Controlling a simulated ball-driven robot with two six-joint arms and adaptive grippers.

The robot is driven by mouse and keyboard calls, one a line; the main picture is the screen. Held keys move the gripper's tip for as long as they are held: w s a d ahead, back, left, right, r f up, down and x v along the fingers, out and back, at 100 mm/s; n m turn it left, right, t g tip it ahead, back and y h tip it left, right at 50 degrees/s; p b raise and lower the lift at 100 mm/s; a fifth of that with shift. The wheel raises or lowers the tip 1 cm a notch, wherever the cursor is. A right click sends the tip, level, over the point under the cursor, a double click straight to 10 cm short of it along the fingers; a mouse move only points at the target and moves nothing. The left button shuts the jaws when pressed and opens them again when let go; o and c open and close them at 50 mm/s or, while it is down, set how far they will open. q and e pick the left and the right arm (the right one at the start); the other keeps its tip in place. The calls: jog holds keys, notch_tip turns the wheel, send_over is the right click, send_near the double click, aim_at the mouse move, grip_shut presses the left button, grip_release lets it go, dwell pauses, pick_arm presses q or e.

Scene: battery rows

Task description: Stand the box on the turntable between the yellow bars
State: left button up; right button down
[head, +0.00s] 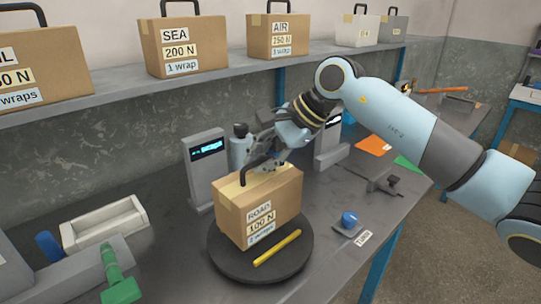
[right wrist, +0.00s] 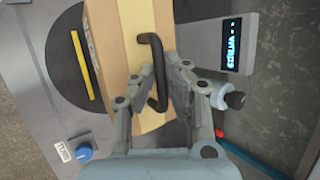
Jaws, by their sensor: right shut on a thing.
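A cardboard box (head: 235,222) labelled ROAD 100 N is upright over the dark round turntable (head: 229,268). I cannot tell whether its base touches the disc. My right gripper (head: 264,164) is above the box, shut on the box's black top handle; the fingers (right wrist: 153,83) and handle (right wrist: 157,48) also show in the right wrist view. One yellow bar (head: 277,248) lies on the turntable along the box's labelled front side, apart from it in the right wrist view (right wrist: 87,66). No second bar shows; the box covers the far part of the disc. My left gripper is not in view.
A grey post with a lit display (head: 206,160) stands close behind the turntable. A blue button (head: 349,219) is at its right. A white tray (head: 101,222) and a green-handled device (head: 117,276) are at left. Handled boxes (head: 182,46) stand on the shelf above.

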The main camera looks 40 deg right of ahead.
aim_at(260, 178)
jog(key=shift+f+p, duration=0.5)
jog(key=shift+f, duration=1.35)
jog(key=c, duration=1.9)
grip_release()
jog(key=shift+f, duration=0.25)
jog(key=o, duration=0.5)
jog(key=shift+s+r, duration=0.1)
jog(key=shift+c, duration=0.2)
jog(key=shift+r, duration=0.15)
jog(key=b+v, duration=0.1)
jog(key=v, duration=1)
jog(key=shift+s+d+r+b, duration=0.2)
jog(key=shift+s+r+b, duration=0.05)
jog(key=shift+b, duration=0.05)
